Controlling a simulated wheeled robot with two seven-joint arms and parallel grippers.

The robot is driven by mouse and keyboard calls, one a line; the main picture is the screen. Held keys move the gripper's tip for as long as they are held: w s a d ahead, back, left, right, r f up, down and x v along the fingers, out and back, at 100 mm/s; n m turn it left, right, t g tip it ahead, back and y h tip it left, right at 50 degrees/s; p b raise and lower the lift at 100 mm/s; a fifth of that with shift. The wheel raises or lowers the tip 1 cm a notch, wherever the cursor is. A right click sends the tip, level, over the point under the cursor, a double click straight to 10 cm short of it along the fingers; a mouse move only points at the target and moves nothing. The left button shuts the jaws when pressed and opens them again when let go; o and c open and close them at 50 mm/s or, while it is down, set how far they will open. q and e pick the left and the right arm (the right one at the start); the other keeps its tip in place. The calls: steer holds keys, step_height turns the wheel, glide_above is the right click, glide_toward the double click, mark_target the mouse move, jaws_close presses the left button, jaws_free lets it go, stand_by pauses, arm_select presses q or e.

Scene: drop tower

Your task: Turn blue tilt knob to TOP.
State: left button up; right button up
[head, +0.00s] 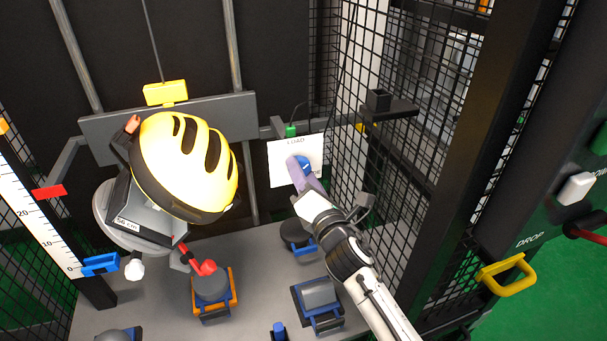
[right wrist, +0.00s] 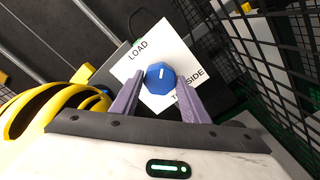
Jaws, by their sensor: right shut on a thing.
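The blue knob (head: 305,162) sits on a white label plate (head: 279,172) at the back of the tower. The plate also shows in the right wrist view (right wrist: 140,61), where it reads LOAD at its upper left and SIDE at its lower right; other lettering is hidden. My right gripper (head: 302,168) has its purple fingers on either side of the blue knob, which also shows in the right wrist view (right wrist: 158,82), and is shut on it. A short white mark shows on the knob's face; which label it points to is hard to tell. My left gripper is not in view.
A yellow helmet (head: 188,165) on a headform hangs left of my right arm. Dark anvils in holders (head: 211,287) stand on the grey base. Black mesh (head: 360,100) closes the right side, with a yellow DROP handle (head: 508,275) outside it.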

steer(key=m+p, duration=0.4)
steer(key=m, duration=2.1)
steer(key=shift+f+m, duration=0.1)
steer(key=shift+m, duration=0.2)
stand_by(0.4)
steer(key=o, duration=1.1)
steer(key=shift+c, duration=0.2)
